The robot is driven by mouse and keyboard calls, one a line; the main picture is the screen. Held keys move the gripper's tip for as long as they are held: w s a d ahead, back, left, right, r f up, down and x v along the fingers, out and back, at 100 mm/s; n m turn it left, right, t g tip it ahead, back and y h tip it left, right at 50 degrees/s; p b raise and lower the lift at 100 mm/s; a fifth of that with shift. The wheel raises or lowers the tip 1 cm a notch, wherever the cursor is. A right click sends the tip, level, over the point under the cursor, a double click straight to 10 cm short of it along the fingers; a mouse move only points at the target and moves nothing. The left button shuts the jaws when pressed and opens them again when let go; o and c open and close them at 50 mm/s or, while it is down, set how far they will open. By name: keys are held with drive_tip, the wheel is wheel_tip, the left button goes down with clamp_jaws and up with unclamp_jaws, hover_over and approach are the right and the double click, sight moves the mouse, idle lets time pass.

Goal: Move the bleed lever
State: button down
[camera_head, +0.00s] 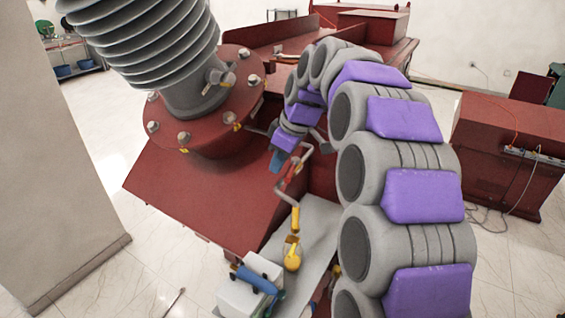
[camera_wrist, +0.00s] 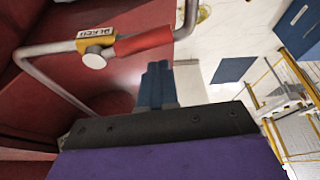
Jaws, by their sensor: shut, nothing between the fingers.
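The bleed lever (camera_wrist: 145,42) has a red handle and points right from a yellow block with black lettering (camera_wrist: 95,38) on a bent grey pipe (camera_wrist: 58,88). In the head view the red lever (camera_head: 291,172) shows small on the pipe beside the dark red transformer body. My gripper (camera_wrist: 158,70) has blue fingers, shut and empty, with the tips just below the red handle in the wrist view. I cannot tell whether they touch it. In the head view my gripper (camera_head: 275,160) is just left of the lever, partly hidden by my arm.
A grey ribbed bushing (camera_head: 150,45) stands on a bolted red flange (camera_head: 205,125) at the left. A yellow fitting (camera_head: 292,254) and a white box with a blue part (camera_head: 252,285) are below the lever. A red cabinet (camera_head: 505,160) stands at the right.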

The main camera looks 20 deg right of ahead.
drive_tip(key=w+a+r, duration=0.1)
drive_tip(key=w+a, duration=0.1)
wheel_tip(320, 180, up, 9)
hover_over(282, 179)
drive_tip(key=shift+w+f, duration=0.15)
drive_tip(key=shift+f, duration=0.05)
drive_tip(key=s+a+f+m+g+b, duration=0.15)
drive_tip(key=s+a+f+b, duration=0.25)
drive_tip(key=s+f, duration=0.45)
drive_tip(key=s+a+f+m+g+b, duration=0.1)
drive_tip(key=s+a+f+m+b, duration=0.25)
drive_tip(key=s+f, duration=0.45)
drive_tip(key=s+f+m+g+h+b, duration=0.2)
drive_tip(key=s+f+m+b, duration=0.2)
drive_tip(key=s+f, duration=1.6)
drive_tip(key=f+b, duration=0.1)
drive_tip(key=b, duration=0.2)
drive_tip(key=shift+s+a+f+h, duration=0.15)
drive_tip(key=shift+a+f+h, duration=0.15)
drive_tip(key=shift+f+h, duration=0.1)
